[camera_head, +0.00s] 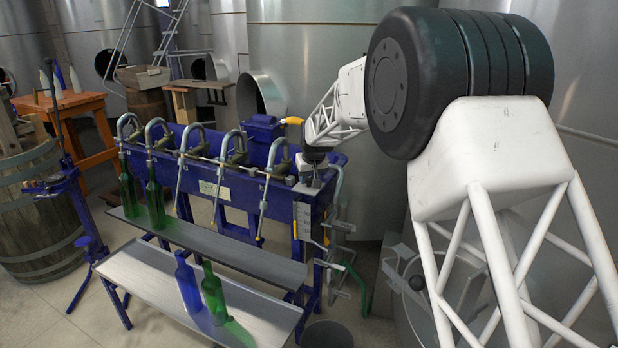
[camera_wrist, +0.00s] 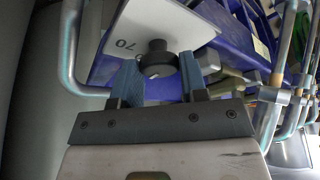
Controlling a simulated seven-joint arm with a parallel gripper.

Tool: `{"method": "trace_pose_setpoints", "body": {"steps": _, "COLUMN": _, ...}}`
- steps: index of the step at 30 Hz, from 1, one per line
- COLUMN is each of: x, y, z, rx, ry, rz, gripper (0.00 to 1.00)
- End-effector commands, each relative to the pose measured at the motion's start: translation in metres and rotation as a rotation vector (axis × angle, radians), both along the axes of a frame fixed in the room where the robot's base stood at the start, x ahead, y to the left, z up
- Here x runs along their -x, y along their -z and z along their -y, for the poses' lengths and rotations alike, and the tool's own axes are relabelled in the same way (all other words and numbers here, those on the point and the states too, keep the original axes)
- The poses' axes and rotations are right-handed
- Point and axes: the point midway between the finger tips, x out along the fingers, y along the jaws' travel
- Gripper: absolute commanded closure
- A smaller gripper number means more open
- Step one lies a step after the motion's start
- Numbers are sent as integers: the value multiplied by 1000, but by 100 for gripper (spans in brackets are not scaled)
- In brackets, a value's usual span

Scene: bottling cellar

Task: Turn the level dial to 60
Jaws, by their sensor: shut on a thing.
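The level dial (camera_wrist: 157,52) is a dark round knob on a pale plate (camera_wrist: 185,22) in the wrist view. The number 70 is printed on the plate left of the knob and appears upside down; I cannot read a pointer or any other number. My gripper (camera_wrist: 158,74) has its two blue-grey fingers on either side of the knob, shut on it. In the head view my gripper (camera_head: 314,166) is at the right end of the top of the blue bottling machine (camera_head: 262,196); the knob is too small to make out there.
Bent metal filler pipes (camera_head: 277,150) stand along the machine, close to the left of my gripper. Green bottles (camera_head: 155,204) stand on the upper shelf; a blue bottle (camera_head: 187,284) and a green bottle (camera_head: 213,291) are on the lower bench. Large steel tanks (camera_head: 300,60) stand behind.

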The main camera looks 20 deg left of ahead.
Motion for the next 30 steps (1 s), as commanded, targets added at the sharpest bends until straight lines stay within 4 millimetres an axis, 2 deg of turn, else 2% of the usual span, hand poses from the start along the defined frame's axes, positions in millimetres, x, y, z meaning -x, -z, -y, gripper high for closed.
{"method": "trace_pose_setpoints", "body": {"steps": 14, "x": 0, "y": 0, "z": 0, "rx": 0, "ry": -13, "rz": 0, "gripper": 84}}
{"method": "trace_pose_setpoints", "body": {"steps": 15, "x": 0, "y": 0, "z": 0, "rx": 0, "ry": -13, "rz": 0, "gripper": 54}}
{"method": "trace_pose_setpoints", "body": {"steps": 19, "x": 0, "y": 0, "z": 0, "rx": 0, "ry": -13, "rz": 0, "gripper": 36}}
{"method": "trace_pose_setpoints", "body": {"steps": 30, "x": 0, "y": -2, "z": 1, "rx": 0, "ry": -12, "rz": 0, "gripper": 36}}
